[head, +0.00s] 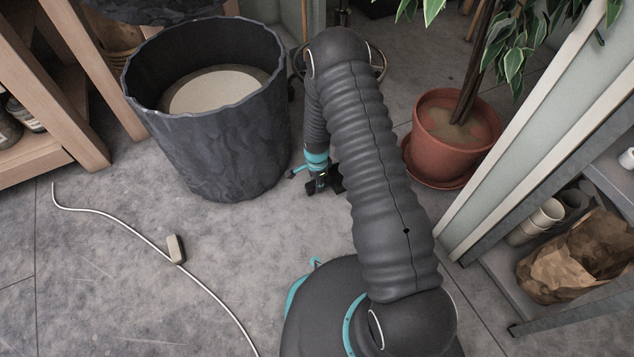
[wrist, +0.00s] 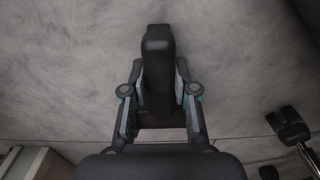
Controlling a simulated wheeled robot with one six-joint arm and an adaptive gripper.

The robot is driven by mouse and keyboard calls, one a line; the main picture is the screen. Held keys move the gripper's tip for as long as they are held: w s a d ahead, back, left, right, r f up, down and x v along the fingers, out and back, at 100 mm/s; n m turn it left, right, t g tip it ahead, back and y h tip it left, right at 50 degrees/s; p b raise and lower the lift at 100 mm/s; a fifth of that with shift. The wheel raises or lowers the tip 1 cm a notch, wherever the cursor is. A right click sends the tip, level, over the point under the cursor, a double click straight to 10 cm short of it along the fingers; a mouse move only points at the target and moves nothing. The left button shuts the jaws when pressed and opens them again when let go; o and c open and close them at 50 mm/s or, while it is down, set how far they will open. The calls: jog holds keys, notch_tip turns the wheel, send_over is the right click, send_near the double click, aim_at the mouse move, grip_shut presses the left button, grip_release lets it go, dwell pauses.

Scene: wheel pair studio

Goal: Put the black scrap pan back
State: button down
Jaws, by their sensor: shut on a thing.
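My gripper (wrist: 158,95) is shut on a black, long, narrow thing, which matches the black scrap pan (wrist: 158,60). In the wrist view it sticks out between the two fingers, over grey floor. In the head view my gripper (head: 320,184) is low, right of the big dark bin and left of the plant pot. My own arm hides much of the area around it there, and I cannot make out the pan's shape.
A big dark bin (head: 215,150) with pale contents stands at left. A terracotta plant pot (head: 452,135) on a saucer is at right. A pale cable (head: 130,228) with a small block (head: 176,248) lies on the floor. Shelves with a paper bag (head: 575,258) are at right.

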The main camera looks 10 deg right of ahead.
jog(key=shift+f, duration=0.15)
jog(key=c, duration=0.9)
grip_release()
